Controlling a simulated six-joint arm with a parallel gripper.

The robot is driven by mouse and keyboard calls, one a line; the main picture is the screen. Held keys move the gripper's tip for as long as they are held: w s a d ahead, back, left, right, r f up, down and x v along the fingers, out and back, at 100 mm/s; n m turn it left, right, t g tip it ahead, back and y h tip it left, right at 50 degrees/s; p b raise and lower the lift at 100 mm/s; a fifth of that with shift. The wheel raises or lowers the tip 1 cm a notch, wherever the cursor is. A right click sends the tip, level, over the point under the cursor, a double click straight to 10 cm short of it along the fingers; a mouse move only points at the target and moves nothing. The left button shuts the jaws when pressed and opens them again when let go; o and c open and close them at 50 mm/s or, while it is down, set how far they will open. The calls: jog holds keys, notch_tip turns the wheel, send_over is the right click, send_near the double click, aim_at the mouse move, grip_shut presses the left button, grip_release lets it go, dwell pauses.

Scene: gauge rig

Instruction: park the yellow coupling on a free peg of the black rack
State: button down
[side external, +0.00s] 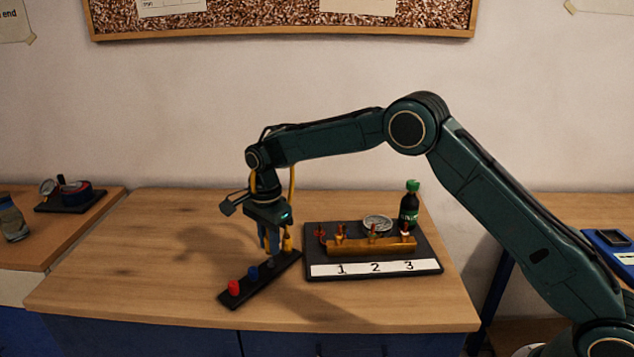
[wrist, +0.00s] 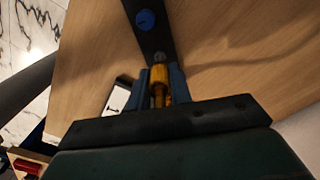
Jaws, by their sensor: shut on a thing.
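The yellow coupling (wrist: 159,74) sits between the blue fingers of my gripper (wrist: 159,79) in the wrist view, and my gripper is shut on it. In the side view the coupling (side external: 287,243) shows beside the fingers of my gripper (side external: 272,241), over the far right end of the black rack (side external: 254,285). The rack also shows in the wrist view (wrist: 160,42). A grey peg (wrist: 158,57) shows just beyond the coupling. I cannot tell whether the coupling touches the rack or a peg. A red coupling (side external: 234,287) and a blue coupling (side external: 253,272) sit on the rack.
A black board (side external: 434,266) with a brass manifold (side external: 372,246) and labels 1, 2, 3 stands right of the rack. A round gauge (side external: 377,222) and a dark green-capped bottle (side external: 409,204) are behind the manifold. The table left of the rack is clear.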

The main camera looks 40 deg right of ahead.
jog(key=shift+n, duration=0.4)
jog(key=shift+f, duration=1.65)
dwell(1.5)
jog(key=c, duration=0.9)
grip_release()
jog(key=shift+o, duration=0.2)
jog(key=shift+r, duration=0.15)
notch_tip(320, 180, up, 14)
jog(key=shift+f, duration=0.25)
